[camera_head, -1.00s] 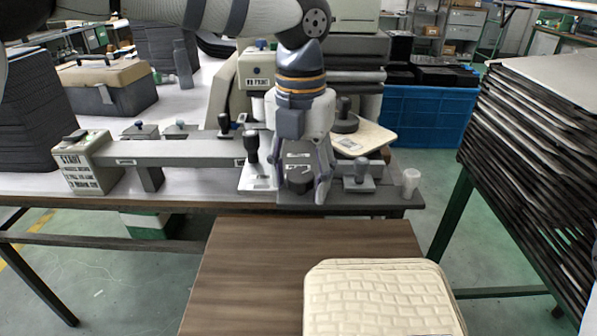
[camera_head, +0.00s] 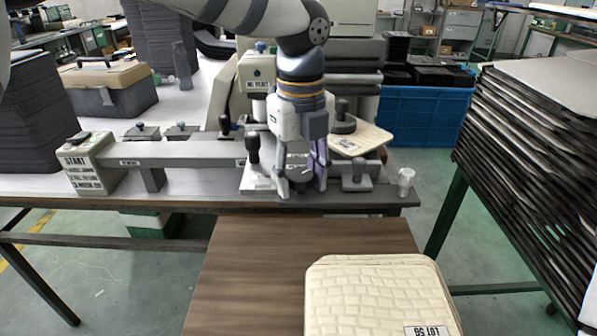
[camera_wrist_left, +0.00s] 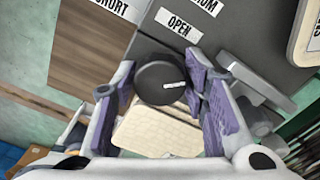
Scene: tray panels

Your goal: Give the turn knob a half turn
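The turn knob (camera_wrist_left: 160,80) is a dark round knob with a white mark, on the grey panel by a label reading OPEN (camera_wrist_left: 180,27). In the wrist view it sits between the purple finger pads of my left gripper (camera_wrist_left: 162,70), with hardly any gap at either side. In the head view my left gripper (camera_head: 302,188) points down over the panel, its fingers on both sides of the knob and partly hiding it. It looks shut on the knob. My right gripper is not in view.
A black-handled lever (camera_head: 252,150) stands just left of the gripper. A grey block handle (camera_head: 358,175) and a white cup (camera_head: 405,182) are to the right. A cream cushion-like pad (camera_head: 375,295) lies on the wooden table (camera_head: 250,270) in front.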

